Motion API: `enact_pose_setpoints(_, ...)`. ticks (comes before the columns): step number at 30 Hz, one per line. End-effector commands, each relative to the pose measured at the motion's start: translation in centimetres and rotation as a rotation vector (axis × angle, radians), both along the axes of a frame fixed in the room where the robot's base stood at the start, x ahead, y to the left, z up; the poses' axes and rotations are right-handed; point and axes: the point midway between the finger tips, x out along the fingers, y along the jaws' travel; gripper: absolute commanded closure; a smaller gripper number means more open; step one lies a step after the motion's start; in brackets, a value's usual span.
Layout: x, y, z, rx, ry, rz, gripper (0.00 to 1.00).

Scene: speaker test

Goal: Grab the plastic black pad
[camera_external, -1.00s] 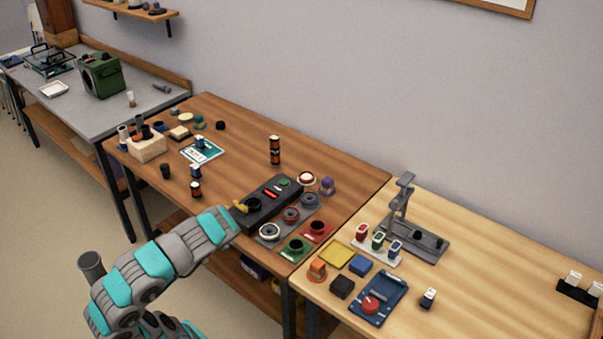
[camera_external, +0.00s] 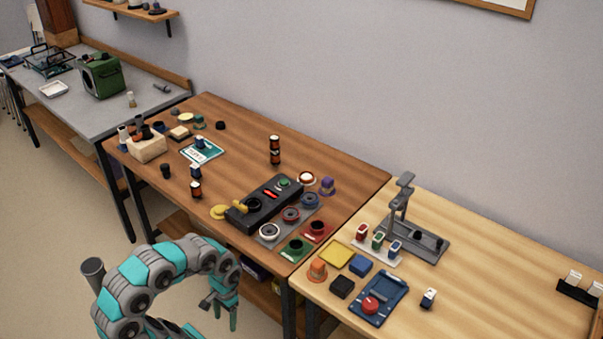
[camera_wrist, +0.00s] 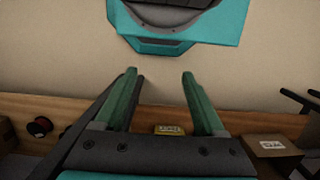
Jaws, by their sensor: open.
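My gripper (camera_external: 221,312) hangs low in front of the brown wooden table, its fingers pointing down. In the wrist view my gripper (camera_wrist: 159,75) has its two green fingers apart with nothing between them. A small black block (camera_external: 342,287) lies near the front left of the light wooden table; it may be the black pad. A long black device (camera_external: 245,216) with a red light and buttons sits on the brown table, beyond my gripper. I cannot tell for certain which black thing is the pad. None of these touches my gripper.
The brown table (camera_external: 235,147) holds several coloured discs, jars and a wooden holder (camera_external: 148,150). The light table (camera_external: 490,290) holds a blue tray (camera_external: 386,308), a yellow pad (camera_external: 335,253), a blue block (camera_external: 360,265) and a grey stand (camera_external: 403,200). A lower shelf shows beneath the brown table.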

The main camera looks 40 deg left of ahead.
Motion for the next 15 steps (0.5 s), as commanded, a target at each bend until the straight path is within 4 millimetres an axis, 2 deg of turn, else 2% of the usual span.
enact_pose_setpoints(4, 0.0, 0.02, 0.02, 0.001, 0.0, 0.0, 0.28)
enact_pose_setpoints(6, 0.0, 0.03, 0.02, 0.001, 0.0, 0.0, 0.22)
enact_pose_setpoints(15, 0.57, 0.41, -0.25, 0.009, -0.015, 0.041, 0.22)
